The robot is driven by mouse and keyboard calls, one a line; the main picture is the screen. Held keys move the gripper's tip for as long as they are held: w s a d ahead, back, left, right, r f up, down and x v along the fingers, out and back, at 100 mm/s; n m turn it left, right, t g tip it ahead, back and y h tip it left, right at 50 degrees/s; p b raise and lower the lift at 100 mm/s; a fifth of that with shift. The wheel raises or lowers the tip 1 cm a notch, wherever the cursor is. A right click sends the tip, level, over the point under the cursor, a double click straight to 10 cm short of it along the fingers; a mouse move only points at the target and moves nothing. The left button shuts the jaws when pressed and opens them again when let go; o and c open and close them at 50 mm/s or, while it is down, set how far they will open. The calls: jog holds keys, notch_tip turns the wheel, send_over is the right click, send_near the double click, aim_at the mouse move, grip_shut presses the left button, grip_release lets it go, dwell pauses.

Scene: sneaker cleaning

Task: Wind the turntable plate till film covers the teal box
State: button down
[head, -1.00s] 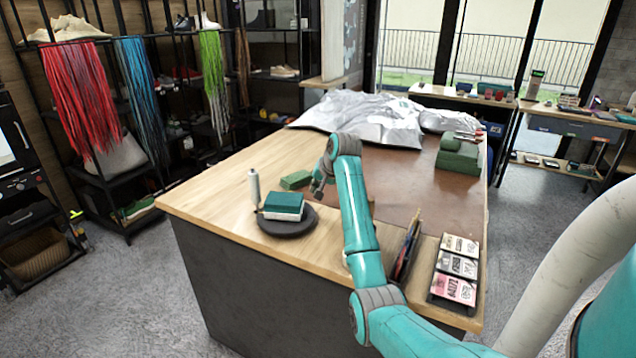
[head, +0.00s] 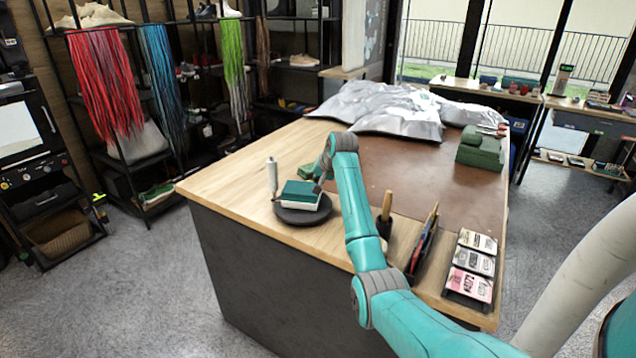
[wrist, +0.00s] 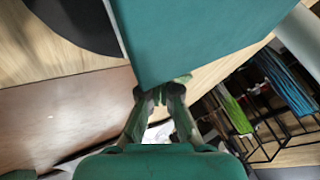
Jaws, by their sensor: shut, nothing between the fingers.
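The teal box (head: 299,192) sits on the round black turntable plate (head: 302,218) near the table's left corner. Its top is teal and a white band runs round its lower side; I cannot tell whether that band is film. A pale upright roll (head: 271,176) stands just left of the box. My gripper (head: 320,184) is at the box's right side, shut and empty. In the wrist view the teal box (wrist: 200,38) fills the upper middle, the black plate (wrist: 75,20) shows at upper left, and my shut fingertips (wrist: 160,93) are at the box's edge; contact is unclear.
A green block (head: 308,171) lies behind the box. A wooden-handled tool (head: 386,206), a pen holder (head: 424,245) and a card tray (head: 470,265) stand right of my arm. Silver sheeting (head: 390,108) and green boxes (head: 480,150) are at the back. The brown mat's middle is clear.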

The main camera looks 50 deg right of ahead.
jog(key=shift+w+n+y, duration=0.4)
jog(key=shift+w+n, duration=0.05)
jog(key=shift+n, duration=0.25)
